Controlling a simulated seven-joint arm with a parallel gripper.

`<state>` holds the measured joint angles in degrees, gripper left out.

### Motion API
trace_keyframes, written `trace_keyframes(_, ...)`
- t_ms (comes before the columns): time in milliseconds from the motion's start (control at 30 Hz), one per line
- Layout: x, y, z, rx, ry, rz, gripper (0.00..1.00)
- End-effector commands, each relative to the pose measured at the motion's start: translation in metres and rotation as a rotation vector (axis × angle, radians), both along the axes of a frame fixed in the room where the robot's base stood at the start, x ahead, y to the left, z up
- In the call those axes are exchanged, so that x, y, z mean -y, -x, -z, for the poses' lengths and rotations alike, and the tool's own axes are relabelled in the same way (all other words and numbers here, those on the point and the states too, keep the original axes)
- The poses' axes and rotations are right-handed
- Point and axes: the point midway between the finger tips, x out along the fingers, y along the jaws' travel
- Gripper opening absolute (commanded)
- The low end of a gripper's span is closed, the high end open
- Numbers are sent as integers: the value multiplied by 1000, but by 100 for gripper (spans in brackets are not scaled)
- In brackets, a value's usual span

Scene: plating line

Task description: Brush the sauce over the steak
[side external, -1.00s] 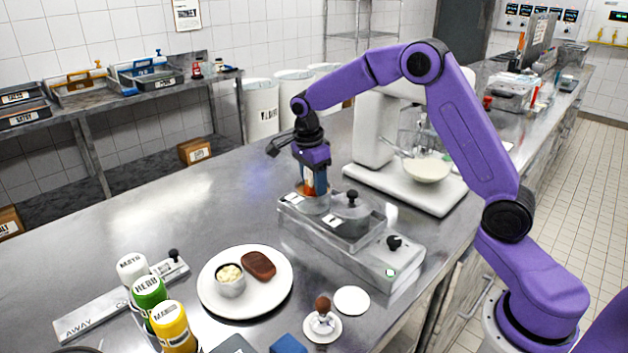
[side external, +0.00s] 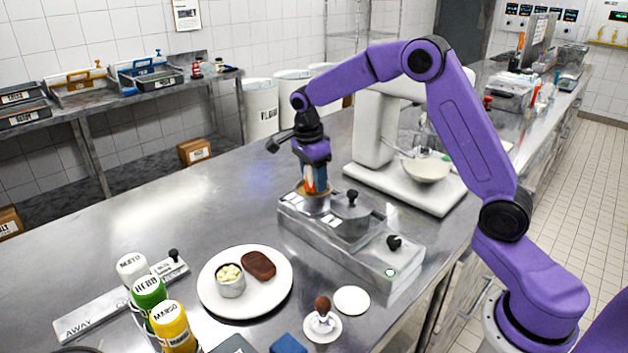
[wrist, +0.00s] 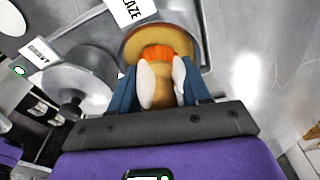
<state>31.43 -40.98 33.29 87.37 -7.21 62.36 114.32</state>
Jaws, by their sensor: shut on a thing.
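The steak (side external: 258,265) is a brown slab on a round white plate (side external: 282,294), beside a small metal cup (side external: 231,283) of pale food. My gripper (side external: 316,184) is above the open left well of the metal sauce unit (side external: 350,244), well behind the plate. In the wrist view my gripper (wrist: 160,88) is shut on the brush (wrist: 158,52), which has an orange part and points down into the round pot (wrist: 131,40). A tag by the pot reads "GLAZE" in part. The brush's tip and the sauce level are hidden.
A lidded pot (side external: 351,217) stands in the unit's other well. A mixer with a bowl (side external: 426,168) is behind it. Several labelled bottles (side external: 150,292) stand front left, and an egg in a cup (side external: 322,318) front right. The counter left of the unit is clear.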

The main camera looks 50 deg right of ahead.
Motion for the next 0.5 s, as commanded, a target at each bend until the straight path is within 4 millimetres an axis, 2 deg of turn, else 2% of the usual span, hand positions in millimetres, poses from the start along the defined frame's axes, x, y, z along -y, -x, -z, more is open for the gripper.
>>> trace_keyframes(500,-1,-1,-37,5,-1,-1,23)
